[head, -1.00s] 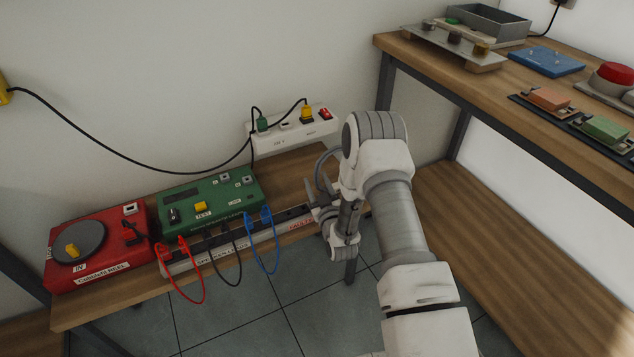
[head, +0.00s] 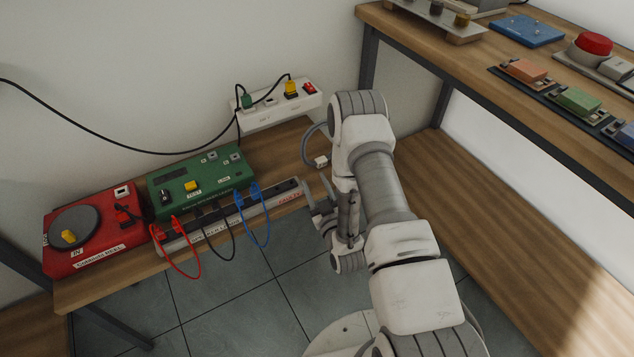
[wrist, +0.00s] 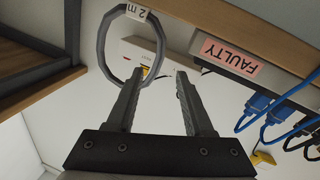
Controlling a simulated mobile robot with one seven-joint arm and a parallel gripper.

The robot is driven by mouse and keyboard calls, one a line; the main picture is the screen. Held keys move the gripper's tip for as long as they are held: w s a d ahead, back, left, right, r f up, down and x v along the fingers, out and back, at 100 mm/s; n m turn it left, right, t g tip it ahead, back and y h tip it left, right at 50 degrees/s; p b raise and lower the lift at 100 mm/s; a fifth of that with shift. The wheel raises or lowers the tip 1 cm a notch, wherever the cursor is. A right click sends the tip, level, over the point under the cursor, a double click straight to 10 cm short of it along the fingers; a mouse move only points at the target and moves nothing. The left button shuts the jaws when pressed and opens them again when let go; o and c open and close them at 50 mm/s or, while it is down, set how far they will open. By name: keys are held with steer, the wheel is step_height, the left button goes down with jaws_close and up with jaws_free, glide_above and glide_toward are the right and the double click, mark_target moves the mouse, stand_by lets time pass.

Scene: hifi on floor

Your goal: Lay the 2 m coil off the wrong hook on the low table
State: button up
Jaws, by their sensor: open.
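The 2 m coil is a grey ring with a white "2 m" tag. In the head view the coil (head: 306,142) shows above the low table (head: 290,145), partly hidden behind my arm. In the wrist view the coil (wrist: 101,45) is at the upper left and overlaps the left fingertip. I cannot tell whether it touches the finger or what supports it. My gripper (wrist: 158,78) is open, with nothing clearly between its fingers. In the head view my gripper (head: 314,203) is beside the right end of the lead rail (head: 272,203).
The rail holds red leads (head: 178,262), black leads and blue leads (head: 262,230), and bears a pink "FAULTY" label (wrist: 231,57). A higher bench (head: 480,70) is at right.

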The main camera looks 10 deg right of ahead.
steer(key=w+r+g, duration=0.3)
steer(key=w+r, duration=0.4)
steer(key=r, duration=0.4)
steer(key=s+d+r+m+g+h, duration=0.1)
steer(key=s+r+g, duration=0.1)
steer(key=r, duration=0.5)
steer(key=s+d+r+g+h, duration=0.1)
steer(key=s+r, duration=0.1)
steer(key=r, duration=0.4)
steer(key=s+r+m+g, duration=0.1)
steer(key=s+r+g, duration=0.2)
steer(key=s, duration=1.2)
steer(key=s+r+m+g, duration=0.2)
steer(key=s+r, duration=0.6)
steer(key=s, duration=0.7)
steer(key=shift+s+a+g, duration=0.2)
steer(key=shift+s+g, duration=0.2)
steer(key=shift+g, duration=0.4)
steer(key=shift+r, duration=0.2)
